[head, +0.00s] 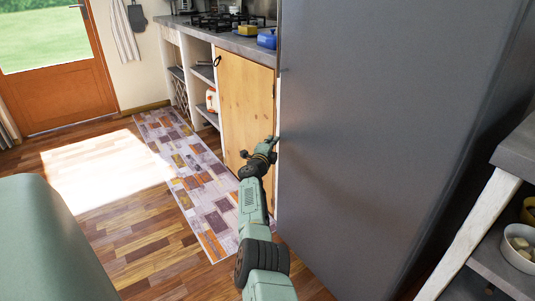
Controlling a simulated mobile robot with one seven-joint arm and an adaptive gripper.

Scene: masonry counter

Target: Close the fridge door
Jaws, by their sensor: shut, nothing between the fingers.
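The fridge (385,130) is a tall dark grey block that fills the right half of the head view. My gripper (273,144) is shut and empty. It is at the fridge's left edge, close beside the grey face. I cannot tell whether its tips touch the fridge.
A wooden cabinet door (245,95) and counter (228,40) with a stove (222,22) stand left of the fridge. A patterned rug (185,165) lies on the floor. A shelf (502,270) with bowls is at the right. Open floor lies left.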

